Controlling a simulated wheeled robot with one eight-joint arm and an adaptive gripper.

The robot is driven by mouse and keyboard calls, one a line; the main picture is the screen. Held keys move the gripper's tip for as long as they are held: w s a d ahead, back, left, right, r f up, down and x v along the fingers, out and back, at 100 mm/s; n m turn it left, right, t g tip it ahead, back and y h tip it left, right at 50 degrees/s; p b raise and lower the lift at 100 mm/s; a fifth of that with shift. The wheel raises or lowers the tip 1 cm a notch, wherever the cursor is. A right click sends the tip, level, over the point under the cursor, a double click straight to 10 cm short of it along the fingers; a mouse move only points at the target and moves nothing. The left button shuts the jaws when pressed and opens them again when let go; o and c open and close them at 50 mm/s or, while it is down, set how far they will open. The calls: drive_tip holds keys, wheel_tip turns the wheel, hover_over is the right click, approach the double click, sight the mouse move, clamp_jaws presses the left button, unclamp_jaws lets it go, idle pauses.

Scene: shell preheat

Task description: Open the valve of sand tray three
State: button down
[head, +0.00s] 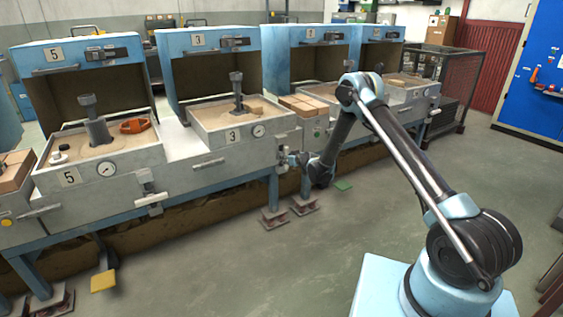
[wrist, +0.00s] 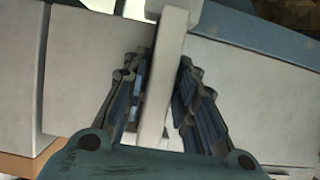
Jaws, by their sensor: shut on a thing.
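Sand tray three (head: 209,140) stands in the middle of the row, with a "3" plate (head: 233,135) and a round gauge (head: 258,130) on its front. Its valve is at the right end of the front, small and partly covered by my gripper (head: 293,159). In the wrist view, a pale, flat valve handle (wrist: 172,55) runs between the fingers of my gripper (wrist: 159,75). The fingers are shut on the handle, one on each side. The valve's turn angle is too small to read in the head view.
Sand tray five (head: 75,187), with its own valve (head: 150,190), stands to the left. Pinkish bricks (head: 304,105) lie right of tray three. Yellow (head: 103,281) and green (head: 343,185) pedals sit low along the row. The floor (head: 280,270) in front is clear.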

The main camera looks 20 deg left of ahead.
drive_tip(key=shift+d+f, duration=0.1)
idle(0.3)
drive_tip(key=c, duration=1.4)
unclamp_jaws()
drive_tip(key=shift+c, duration=0.2)
drive_tip(key=v, duration=1.1)
drive_tip(key=shift+s+d, duration=0.2)
drive_tip(key=shift+d, duration=0.1)
